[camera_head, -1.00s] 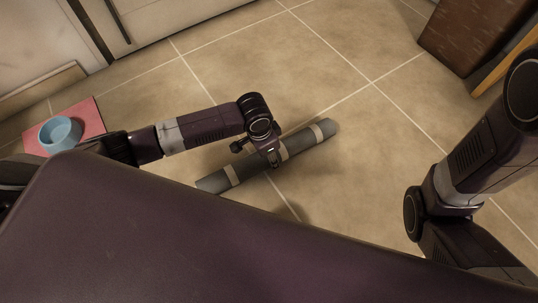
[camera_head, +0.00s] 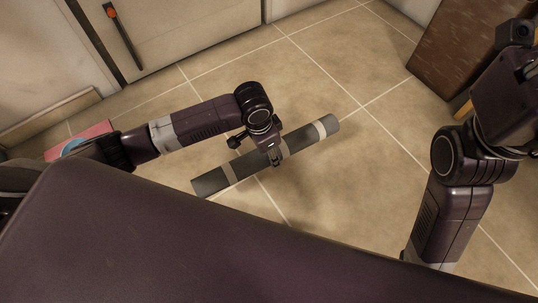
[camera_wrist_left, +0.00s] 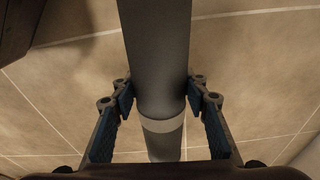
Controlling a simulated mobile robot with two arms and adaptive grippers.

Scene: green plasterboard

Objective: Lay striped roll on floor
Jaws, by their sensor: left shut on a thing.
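The striped roll (camera_head: 312,135) is a dark grey cylinder with pale bands near its ends. It lies slantwise across the head view, over the tiled floor (camera_head: 330,205). My left gripper (camera_head: 275,157) is shut on the roll around its middle. In the left wrist view the roll (camera_wrist_left: 158,45) runs between both fingers (camera_wrist_left: 161,92), with one pale band showing near the palm. How high the roll is above the floor is hard to tell. My right arm shows at the right, but its gripper is not visible.
A pale cabinet (camera_head: 190,35) with a dark handle stands at the back left. A pink mat (camera_head: 98,130) with a blue bowl (camera_head: 72,147) is partly behind my left arm. A brown wooden piece (camera_head: 455,50) is at the upper right. The floor around the roll is clear.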

